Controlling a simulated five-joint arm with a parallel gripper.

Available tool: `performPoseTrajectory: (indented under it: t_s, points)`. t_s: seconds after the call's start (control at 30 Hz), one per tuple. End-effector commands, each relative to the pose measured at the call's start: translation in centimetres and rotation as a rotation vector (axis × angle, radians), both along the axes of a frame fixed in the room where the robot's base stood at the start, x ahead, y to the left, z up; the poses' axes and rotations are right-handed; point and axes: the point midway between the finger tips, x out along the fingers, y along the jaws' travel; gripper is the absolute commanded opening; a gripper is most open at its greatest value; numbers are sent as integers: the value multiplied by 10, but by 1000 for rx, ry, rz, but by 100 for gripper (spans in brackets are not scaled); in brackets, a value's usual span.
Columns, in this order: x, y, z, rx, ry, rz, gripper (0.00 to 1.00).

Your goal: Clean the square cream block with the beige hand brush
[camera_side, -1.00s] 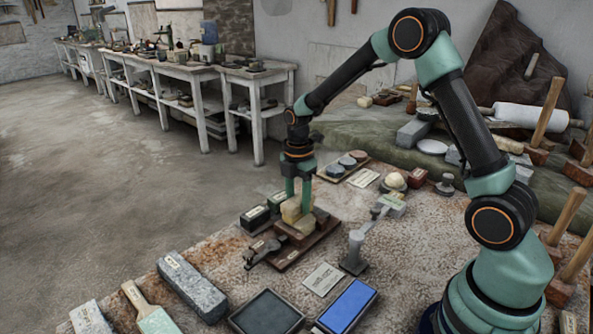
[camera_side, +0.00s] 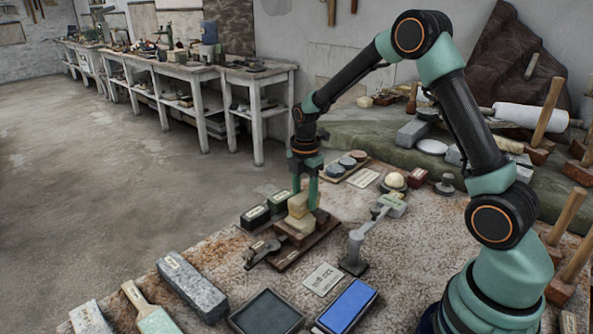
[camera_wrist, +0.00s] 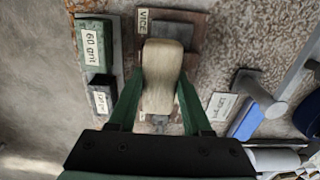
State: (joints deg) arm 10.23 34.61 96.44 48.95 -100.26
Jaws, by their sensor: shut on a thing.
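The beige hand brush (camera_side: 298,203) is between the two green fingers of my gripper (camera_side: 304,200), which is shut on it. In the wrist view the brush (camera_wrist: 162,75) shows from above as a long rounded body between the fingers (camera_wrist: 158,105). The square cream block (camera_side: 300,223) is directly under the brush in the side view, on the brown vice (camera_side: 290,252). Brush and block look to be touching, but the contact is partly hidden. In the wrist view the brush hides most or all of the block.
Two dark labelled blocks (camera_side: 255,217) stand left of the vice, one marked 60 grit (camera_wrist: 95,45). A grey stand with an arm (camera_side: 355,250) is close on the right. A grey stone (camera_side: 192,285), a dark tray (camera_side: 267,312) and a blue slab (camera_side: 347,305) lie in front.

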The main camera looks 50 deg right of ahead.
Motion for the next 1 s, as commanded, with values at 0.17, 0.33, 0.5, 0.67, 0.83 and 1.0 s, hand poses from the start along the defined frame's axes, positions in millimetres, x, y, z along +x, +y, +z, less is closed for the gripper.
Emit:
performPoseTrajectory:
  t_s: [0.17,0.33,0.5,0.67,0.83,1.0]
  points:
    - [0,12,1,0,-1,2,5]
    - [0,18,2,0,-1,1,5]
    - [0,24,1,0,-1,1,5]
    - [0,35,1,0,-1,2,5]
    - [0,40,1,0,-1,0,5]
    - [0,40,0,0,-1,0,5]
